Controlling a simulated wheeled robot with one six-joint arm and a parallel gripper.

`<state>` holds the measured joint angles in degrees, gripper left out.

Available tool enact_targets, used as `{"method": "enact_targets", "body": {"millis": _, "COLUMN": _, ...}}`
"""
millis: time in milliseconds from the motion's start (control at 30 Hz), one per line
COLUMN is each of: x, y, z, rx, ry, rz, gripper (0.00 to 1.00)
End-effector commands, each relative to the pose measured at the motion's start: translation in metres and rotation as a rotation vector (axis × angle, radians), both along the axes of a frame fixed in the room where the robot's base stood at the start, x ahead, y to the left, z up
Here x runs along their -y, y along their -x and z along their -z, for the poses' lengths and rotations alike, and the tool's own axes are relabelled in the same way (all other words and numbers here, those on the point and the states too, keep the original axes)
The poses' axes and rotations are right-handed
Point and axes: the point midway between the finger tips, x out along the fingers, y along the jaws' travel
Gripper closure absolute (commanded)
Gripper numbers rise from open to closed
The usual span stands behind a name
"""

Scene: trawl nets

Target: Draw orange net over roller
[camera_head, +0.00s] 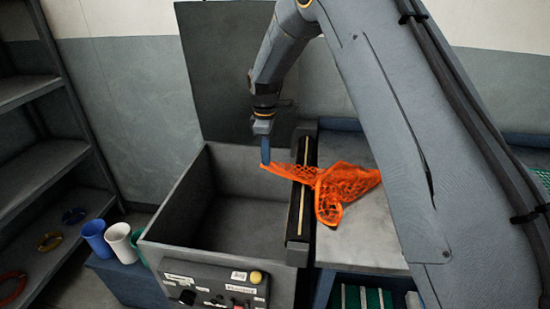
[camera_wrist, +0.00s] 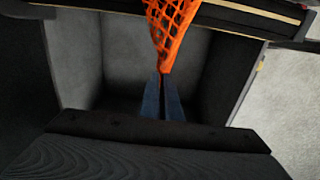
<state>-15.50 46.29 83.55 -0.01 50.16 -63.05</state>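The orange net (camera_head: 345,185) lies bunched on the grey table right of the roller (camera_head: 302,190). One end of it stretches left across the roller to my gripper (camera_head: 265,152), which is above the open grey bin (camera_head: 222,215). In the wrist view, the two blue fingers of my gripper (camera_wrist: 164,82) are closed together on the tip of the net (camera_wrist: 172,28). The net runs from the fingertips up over the roller (camera_wrist: 250,14) at the top of that view. The roller is a dark bar with a pale strip along it.
A control panel (camera_head: 215,285) with a yellow button is on the bin's front. Blue, white and green cups (camera_head: 118,240) stand left of it. A shelf (camera_head: 45,160) with rings is at far left. A dark upright panel (camera_head: 225,70) stands behind the bin. The bin's inside looks empty.

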Motion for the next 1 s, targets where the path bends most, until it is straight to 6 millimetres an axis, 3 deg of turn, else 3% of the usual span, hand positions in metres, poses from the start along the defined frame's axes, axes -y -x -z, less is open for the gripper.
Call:
{"method": "enact_targets", "body": {"millis": 267, "x": -0.003, "y": -0.001, "z": 0.007, "rx": -0.001, "ry": 0.0, "rz": 0.001, "gripper": 1.0}}
{"method": "enact_targets", "body": {"millis": 1000, "x": -0.003, "y": -0.001, "z": 0.074, "rx": -0.001, "ry": 0.001, "rz": 0.0, "gripper": 1.0}}
